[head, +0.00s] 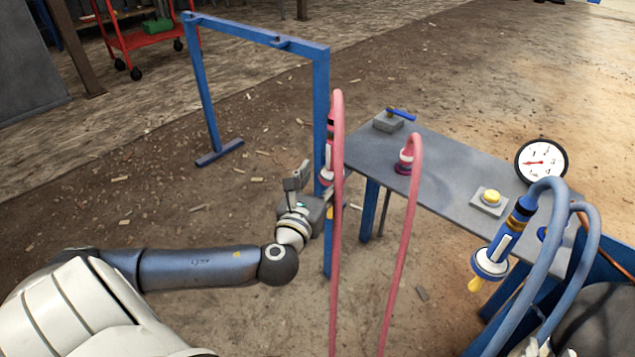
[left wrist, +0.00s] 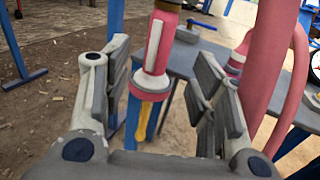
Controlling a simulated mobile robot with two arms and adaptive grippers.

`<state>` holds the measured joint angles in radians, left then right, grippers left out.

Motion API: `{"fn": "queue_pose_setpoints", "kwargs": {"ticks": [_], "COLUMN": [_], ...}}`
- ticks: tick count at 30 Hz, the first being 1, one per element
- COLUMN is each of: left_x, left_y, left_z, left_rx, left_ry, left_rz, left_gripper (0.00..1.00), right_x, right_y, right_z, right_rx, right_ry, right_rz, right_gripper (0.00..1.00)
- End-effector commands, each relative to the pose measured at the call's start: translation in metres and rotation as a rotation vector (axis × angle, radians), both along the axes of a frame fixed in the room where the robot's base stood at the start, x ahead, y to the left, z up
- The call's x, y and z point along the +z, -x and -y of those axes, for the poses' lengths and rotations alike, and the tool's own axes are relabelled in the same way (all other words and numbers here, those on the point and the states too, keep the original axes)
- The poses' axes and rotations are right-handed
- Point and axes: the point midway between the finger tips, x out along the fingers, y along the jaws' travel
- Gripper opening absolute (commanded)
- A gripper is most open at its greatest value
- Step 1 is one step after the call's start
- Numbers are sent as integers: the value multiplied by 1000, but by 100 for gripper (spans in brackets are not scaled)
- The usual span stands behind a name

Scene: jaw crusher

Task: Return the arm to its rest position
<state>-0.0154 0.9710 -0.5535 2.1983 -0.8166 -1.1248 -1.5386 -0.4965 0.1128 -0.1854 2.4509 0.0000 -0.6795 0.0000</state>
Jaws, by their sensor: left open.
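My left arm reaches in from the left in the head view, extended forward low over the ground. Its left gripper (head: 312,190) is open beside the blue frame's right post. In the left wrist view, the two pads of the gripper (left wrist: 160,88) stand apart. A pink-and-white connector (left wrist: 152,80) with a yellow tip hangs upright in the gap between them, with space at both sides. In the head view this connector (head: 327,165) hangs by the post from a pink hose (head: 337,230). My right gripper does not show.
A grey table (head: 445,165) at the right carries a valve with a blue handle (head: 401,114), a pink socket (head: 405,160), a yellow button (head: 491,197) and a gauge (head: 541,161). A blue connector (head: 492,258) hangs at its front. A blue frame (head: 260,35) stands left of it.

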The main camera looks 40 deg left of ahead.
Motion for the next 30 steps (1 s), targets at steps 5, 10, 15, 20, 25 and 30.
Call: {"fn": "queue_pose_setpoints", "kwargs": {"ticks": [5, 10, 15, 20, 25, 30], "left_x": [0, 0, -10, -47, -77, -78], "left_y": [15, 17, 19, 31, 54, 73], "left_z": [4, 5, 15, 57, 119, 164], "left_rx": [0, 1, -10, -26, 33, 167], "left_ry": [0, 1, 115, 613, 1374, 2069], "left_rz": [0, 1, -9, -39, -51, -15], "left_gripper": [53, 53, 53, 53, 53, 53], "right_x": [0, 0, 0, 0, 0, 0], "right_y": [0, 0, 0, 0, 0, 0], "right_z": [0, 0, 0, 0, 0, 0], "right_rx": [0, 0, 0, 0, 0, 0], "right_ry": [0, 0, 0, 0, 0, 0], "right_rz": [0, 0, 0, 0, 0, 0], "right_gripper": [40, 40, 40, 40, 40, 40]}}
